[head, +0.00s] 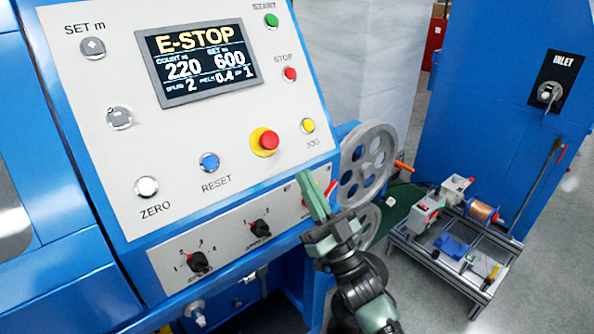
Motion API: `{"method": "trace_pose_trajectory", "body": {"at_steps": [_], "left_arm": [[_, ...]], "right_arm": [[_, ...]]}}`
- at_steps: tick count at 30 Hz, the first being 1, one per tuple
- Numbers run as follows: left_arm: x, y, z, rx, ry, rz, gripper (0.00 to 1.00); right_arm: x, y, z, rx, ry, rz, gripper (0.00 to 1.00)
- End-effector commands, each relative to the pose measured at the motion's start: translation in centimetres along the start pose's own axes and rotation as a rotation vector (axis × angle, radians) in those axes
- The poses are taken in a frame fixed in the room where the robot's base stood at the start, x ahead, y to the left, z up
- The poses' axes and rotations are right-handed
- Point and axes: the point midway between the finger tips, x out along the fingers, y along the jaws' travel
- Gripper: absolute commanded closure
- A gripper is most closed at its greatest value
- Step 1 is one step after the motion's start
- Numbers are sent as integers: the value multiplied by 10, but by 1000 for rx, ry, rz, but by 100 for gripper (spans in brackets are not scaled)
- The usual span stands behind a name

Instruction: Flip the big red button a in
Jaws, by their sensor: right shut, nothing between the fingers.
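The big red button (268,141) is a red mushroom head on a yellow collar, on the sloped grey panel (230,110) of a blue machine. The display (197,62) above it reads E-STOP, with 220 and 600 below. My right gripper (305,176) is in front of the panel's lower right edge, below and to the right of the red button and apart from it. Its green fingers are together and hold nothing. My left gripper is not in view.
Near the red button are a blue RESET button (209,162), a yellow JOG button (308,125) and a small red STOP button (290,73). Rotary knobs (260,228) line the lower strip. A spoked handwheel (368,163) stands right of the panel. A low metal frame (455,270) stands on the floor.

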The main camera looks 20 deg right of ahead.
Motion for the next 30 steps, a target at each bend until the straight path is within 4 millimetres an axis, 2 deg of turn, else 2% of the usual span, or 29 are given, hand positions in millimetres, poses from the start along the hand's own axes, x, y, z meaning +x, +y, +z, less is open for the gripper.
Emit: {"method": "trace_pose_trajectory", "body": {"at_steps": [1, 6, 12, 23, 26, 29, 30], "left_arm": [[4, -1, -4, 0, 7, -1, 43], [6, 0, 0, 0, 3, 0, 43], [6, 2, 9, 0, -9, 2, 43], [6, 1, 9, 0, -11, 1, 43], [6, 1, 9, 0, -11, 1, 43], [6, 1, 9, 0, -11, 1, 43], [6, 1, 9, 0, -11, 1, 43]], "right_arm": [[-9, 0, 2, 0, -2, 0, 100], [-18, 0, 0, 0, 0, 0, 100], [-19, 0, -1, 0, 1, 0, 100], [-21, 1, 4, 0, -12, 4, 100], [-33, 6, 28, 0, -77, 28, 100], [-62, 14, 76, -3, -213, 73, 100], [-78, 17, 99, -4, -282, 93, 100]]}}
